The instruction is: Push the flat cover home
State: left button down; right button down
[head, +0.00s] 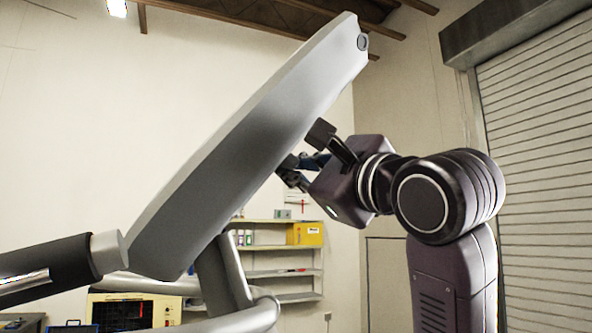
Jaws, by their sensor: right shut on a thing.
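The large grey console (250,140) of the elliptical machine rises tilted from lower left to upper right. My right gripper (304,150) is at its right-hand underside, with its fingertips close to or touching the surface. A small dark bluish piece (314,160) shows between the fingers. It is probably the flat cover, which the gripper is shut on, but it is mostly hidden by the fingers. I cannot tell how it sits against the console. My left gripper is not in view.
A black handlebar grip (45,267) juts in at lower left. The machine's grey post (222,272) stands below the console. Shelves (280,272) with a yellow box (305,233) are on the back wall. A roller shutter (540,170) is at right.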

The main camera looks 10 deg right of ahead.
jog(key=shift+r, duration=0.15)
jog(key=c, duration=1.9)
grip_release()
jog(key=shift+s, duration=0.1)
jog(key=v, duration=1.2)
